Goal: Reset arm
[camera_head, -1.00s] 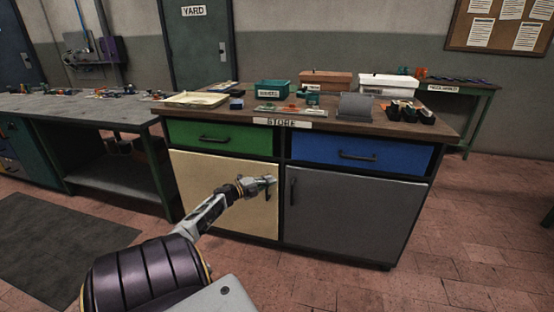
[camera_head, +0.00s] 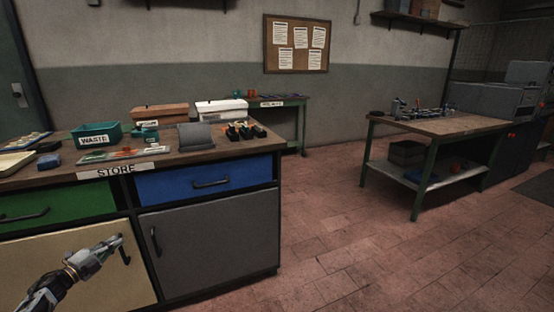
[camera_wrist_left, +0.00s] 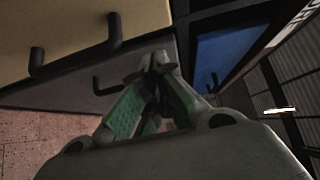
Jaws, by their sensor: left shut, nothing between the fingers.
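My left gripper (camera_head: 108,248) reaches in from the lower left in the head view. It is in front of the cream cupboard door (camera_head: 70,272) of the store cabinet, close to that door's dark handle (camera_head: 124,252). In the left wrist view the gripper's fingers (camera_wrist_left: 158,68) are together and hold nothing. The cream door's handle (camera_wrist_left: 75,55) shows there to the left of the fingers, apart from them. The cream door and the grey door (camera_head: 208,243) both look shut. My right gripper is not in view.
The green drawer (camera_head: 55,205) and blue drawer (camera_head: 205,180) look shut. A green waste bin (camera_head: 97,134), lidded boxes and small items stand on the cabinet top. A workbench (camera_head: 435,124) stands at the right. The tiled floor (camera_head: 320,235) between is clear.

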